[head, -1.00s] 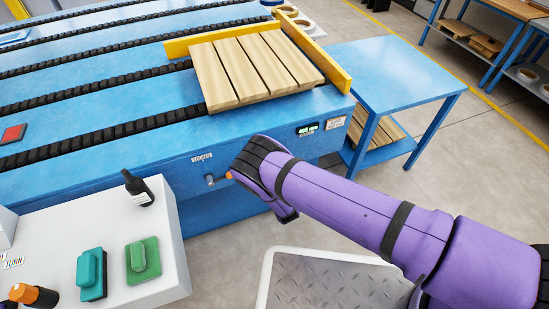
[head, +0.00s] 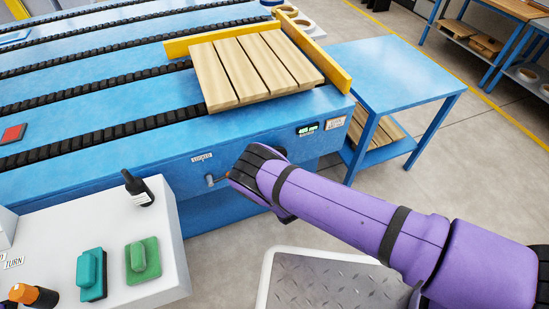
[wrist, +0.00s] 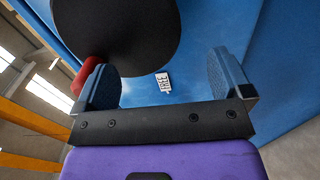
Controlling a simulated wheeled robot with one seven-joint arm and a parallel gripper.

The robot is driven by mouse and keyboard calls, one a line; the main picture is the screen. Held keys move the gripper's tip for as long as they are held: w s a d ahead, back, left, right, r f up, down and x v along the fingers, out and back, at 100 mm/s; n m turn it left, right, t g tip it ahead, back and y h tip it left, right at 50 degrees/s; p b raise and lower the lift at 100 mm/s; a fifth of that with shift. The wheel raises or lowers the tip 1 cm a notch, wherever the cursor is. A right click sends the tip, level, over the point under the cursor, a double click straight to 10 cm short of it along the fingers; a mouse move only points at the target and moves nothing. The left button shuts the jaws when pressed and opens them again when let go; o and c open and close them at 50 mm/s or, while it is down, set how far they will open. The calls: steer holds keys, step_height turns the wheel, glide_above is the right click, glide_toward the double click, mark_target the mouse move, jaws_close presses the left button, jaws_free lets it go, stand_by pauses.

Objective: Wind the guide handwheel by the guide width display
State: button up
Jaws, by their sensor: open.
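In the wrist view a large dark round disc (wrist: 135,35), apparently the handwheel, is close, with a red knob (wrist: 87,75) by the left finger. My gripper (wrist: 167,78) is open, its blue fingers apart; I see no firm grip on the knob. The guide width display (head: 307,130), with lit green digits, is on the panel to the right. A small white label (head: 202,157) is above the crank.
A wooden pallet (head: 255,70) lies on the blue conveyor against yellow guides (head: 310,50). A blue side table (head: 395,75) stands at right.

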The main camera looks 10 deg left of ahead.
steer(key=shift+s, duration=0.1)
steer(key=shift+v, duration=2.9)
